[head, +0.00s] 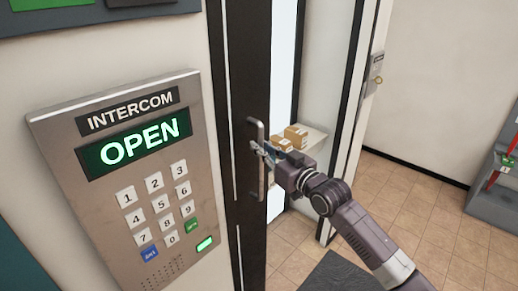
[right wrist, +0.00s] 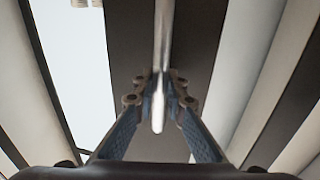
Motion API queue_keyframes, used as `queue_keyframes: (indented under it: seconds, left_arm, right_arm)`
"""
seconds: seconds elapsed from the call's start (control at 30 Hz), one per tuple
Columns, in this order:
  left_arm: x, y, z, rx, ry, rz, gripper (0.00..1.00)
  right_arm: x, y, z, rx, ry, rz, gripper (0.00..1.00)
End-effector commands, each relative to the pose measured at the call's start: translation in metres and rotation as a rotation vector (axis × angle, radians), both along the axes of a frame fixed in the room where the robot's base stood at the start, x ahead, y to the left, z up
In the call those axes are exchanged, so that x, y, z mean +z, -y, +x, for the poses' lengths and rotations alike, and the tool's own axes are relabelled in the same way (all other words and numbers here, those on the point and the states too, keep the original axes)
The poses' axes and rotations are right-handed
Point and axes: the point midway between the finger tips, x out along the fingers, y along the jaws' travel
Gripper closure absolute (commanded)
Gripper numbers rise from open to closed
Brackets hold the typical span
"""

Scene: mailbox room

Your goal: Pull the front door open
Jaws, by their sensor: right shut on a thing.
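The front door (head: 246,60) has a dark frame with a bright glass pane beside it. A vertical metal bar handle (head: 257,126) is on the dark frame. My right gripper (head: 262,155) is shut on the handle, its arm reaching in from the lower right. In the right wrist view the handle (right wrist: 162,35) runs between the two fingers (right wrist: 158,92), which close on it from both sides. I cannot tell whether the door is ajar. My left gripper is not in view.
An intercom panel (head: 120,250) with a keypad and a lit green "OPEN" display (head: 135,149) is on the wall at left. Cardboard boxes (head: 295,135) sit on a shelf behind my gripper. A dark mat (head: 342,272) lies on the tiled floor (head: 440,225). A grey unit stands at far right.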

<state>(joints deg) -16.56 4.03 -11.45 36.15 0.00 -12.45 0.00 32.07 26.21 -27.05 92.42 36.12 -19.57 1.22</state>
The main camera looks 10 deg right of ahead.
Motion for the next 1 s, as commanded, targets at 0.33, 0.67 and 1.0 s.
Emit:
queue_keyframes:
  seconds: [0.33,0.67,1.0]
  left_arm:
    - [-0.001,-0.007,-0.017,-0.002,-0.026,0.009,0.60]
    - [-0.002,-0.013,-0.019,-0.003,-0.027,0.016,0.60]
    - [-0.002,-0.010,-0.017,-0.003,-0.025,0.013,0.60]
  right_arm:
    - [0.003,-0.004,-0.001,0.006,0.006,0.006,0.73]
    - [0.000,-0.002,-0.003,0.005,0.000,0.004,0.71]
    - [-0.001,0.020,-0.049,0.006,0.000,0.001,0.71]
